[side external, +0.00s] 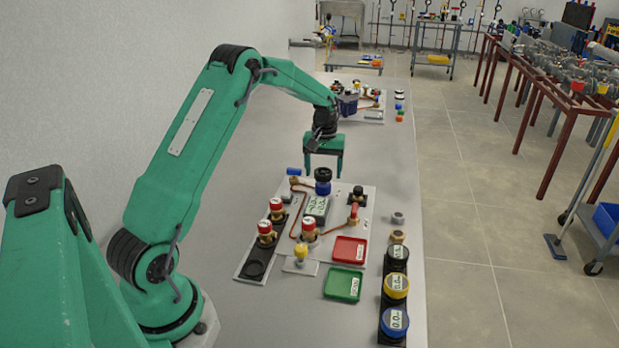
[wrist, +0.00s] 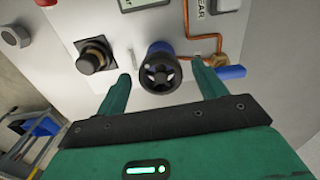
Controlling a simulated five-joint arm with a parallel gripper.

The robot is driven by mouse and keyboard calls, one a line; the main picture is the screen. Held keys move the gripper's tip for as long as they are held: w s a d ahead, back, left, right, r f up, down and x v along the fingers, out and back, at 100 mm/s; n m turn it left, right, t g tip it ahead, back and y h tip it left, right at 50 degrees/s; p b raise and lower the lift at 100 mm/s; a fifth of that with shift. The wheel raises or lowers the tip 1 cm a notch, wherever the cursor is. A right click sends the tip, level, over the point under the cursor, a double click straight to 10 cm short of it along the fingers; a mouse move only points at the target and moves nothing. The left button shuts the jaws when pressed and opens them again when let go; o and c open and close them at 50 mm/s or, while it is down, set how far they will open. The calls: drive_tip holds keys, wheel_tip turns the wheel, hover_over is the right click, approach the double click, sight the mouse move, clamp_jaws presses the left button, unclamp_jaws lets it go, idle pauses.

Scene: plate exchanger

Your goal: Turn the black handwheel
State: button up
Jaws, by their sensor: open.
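The black handwheel (wrist: 160,70) has a spoked rim and sits on a blue body on the light panel. In the side view the handwheel (side external: 322,173) is just below my gripper, with its blue body (side external: 322,188) beneath. My gripper (side external: 324,168) is green and points down. It is open and empty. In the wrist view the two fingertips of my gripper (wrist: 161,72) show on either side of the handwheel, with a gap on each side. I cannot tell whether the tips are level with its rim.
A black knob on a square base (wrist: 94,56) lies left of the handwheel in the wrist view. A copper pipe (wrist: 205,40) and a blue lever (wrist: 231,71) are on the right. Red-capped valves (side external: 308,224), a red tray (side external: 349,250) and a green tray (side external: 343,285) stand nearer.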

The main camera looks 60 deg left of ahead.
drive_tip(key=shift+c, duration=0.4)
drive_tip(key=c, duration=0.9)
drive_tip(key=shift+m, duration=0.3)
drive_tip(key=m, duration=0.5)
drive_tip(key=shift+a, duration=0.1)
drive_tip(key=m, duration=0.5)
drive_tip(key=shift+a, duration=0.1)
drive_tip(key=shift+r+m, duration=0.1)
drive_tip(key=shift+m, duration=0.2)
drive_tip(key=o, duration=1)
